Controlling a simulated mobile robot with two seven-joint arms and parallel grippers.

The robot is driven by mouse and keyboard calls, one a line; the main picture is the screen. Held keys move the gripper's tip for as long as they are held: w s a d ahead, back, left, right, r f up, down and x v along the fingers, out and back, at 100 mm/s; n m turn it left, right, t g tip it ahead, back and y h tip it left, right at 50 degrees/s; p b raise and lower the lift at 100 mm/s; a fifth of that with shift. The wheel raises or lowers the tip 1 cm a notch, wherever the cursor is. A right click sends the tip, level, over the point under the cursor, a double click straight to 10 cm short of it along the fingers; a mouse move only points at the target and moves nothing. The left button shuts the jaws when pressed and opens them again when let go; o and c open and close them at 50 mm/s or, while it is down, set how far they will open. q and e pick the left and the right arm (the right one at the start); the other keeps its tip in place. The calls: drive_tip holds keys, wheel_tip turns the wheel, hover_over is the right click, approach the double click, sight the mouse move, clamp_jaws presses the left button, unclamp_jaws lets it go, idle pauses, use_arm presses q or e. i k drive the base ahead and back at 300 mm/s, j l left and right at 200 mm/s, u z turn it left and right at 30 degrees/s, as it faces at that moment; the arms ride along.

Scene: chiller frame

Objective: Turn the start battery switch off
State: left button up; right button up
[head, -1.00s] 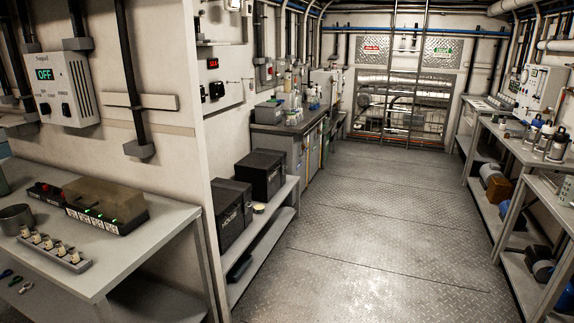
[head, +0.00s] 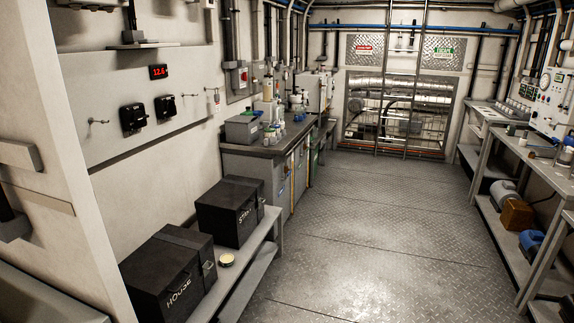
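Two black switches sit side by side on a pale wall panel at the left, the nearer switch (head: 132,118) and the farther switch (head: 165,106). I cannot read any label on them, so which one belongs to the start battery is unclear, as is the setting of each. Below, on a low shelf, stand a black box marked START (head: 232,211) and a nearer black box marked HOUSE (head: 168,275). Neither of my grippers is in view.
A red display (head: 158,72) reading about 12.6 is above the switches. A low grey shelf (head: 245,268) juts out beneath the panel. A counter (head: 262,150) with bottles stands beyond. The metal floor (head: 370,225) is clear; benches (head: 520,150) line the right.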

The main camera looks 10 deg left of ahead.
sight(170, 106)
drive_tip(key=i, duration=1.7)
